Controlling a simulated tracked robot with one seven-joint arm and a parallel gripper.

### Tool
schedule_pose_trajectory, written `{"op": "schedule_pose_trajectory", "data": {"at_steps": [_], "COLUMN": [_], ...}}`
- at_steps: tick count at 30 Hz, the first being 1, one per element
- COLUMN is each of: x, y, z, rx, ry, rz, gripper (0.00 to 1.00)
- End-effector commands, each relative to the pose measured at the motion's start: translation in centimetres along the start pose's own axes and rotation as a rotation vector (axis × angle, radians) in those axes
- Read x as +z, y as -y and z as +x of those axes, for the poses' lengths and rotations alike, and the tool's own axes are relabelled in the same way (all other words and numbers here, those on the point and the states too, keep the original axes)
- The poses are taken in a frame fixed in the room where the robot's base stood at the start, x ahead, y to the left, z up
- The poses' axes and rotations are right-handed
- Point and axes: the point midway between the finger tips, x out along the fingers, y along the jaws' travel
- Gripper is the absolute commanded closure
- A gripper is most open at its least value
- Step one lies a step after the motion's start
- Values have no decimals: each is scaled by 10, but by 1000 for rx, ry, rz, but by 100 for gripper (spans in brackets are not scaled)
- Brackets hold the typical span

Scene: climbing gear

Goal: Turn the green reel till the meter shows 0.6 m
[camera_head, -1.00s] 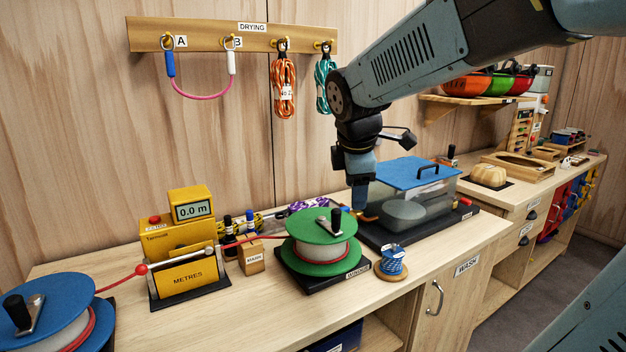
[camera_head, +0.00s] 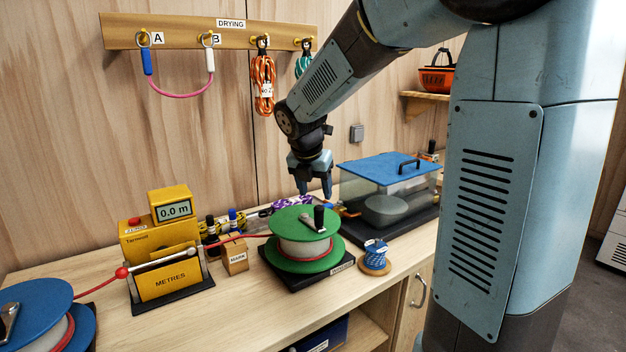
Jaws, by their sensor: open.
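A red line (camera_head: 242,238) runs from the meter to the green reel. A blue reel (camera_head: 32,318) is at the lower left, partly cut off. My gripper (camera_head: 314,190) points down, open and empty, above and behind the green reel, apart from the knob in the picture.
A clear box with a blue lid (camera_head: 390,172) stands right of the green reel. A blue spool (camera_head: 375,256) sits beside the reel's base. A wooden block (camera_head: 235,258) and small bottles (camera_head: 232,220) stand between meter and reel. Ropes hang on the drying rail (camera_head: 190,35).

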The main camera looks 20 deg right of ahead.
Motion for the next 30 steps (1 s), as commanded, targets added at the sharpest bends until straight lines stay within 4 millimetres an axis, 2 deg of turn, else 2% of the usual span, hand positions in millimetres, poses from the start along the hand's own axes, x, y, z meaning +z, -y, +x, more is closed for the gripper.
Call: {"op": "schedule_pose_trajectory", "data": {"at_steps": [6,15,21,30], "x": [-1,-1,-1,-1], "y": [0,0,0,0], "z": [37,80,96,100], "rx": [-3,-2,-1,1], "ry": [-4,-3,-1,-1], "rz": [0,0,0,1], "gripper": [42,42,42,42]}}
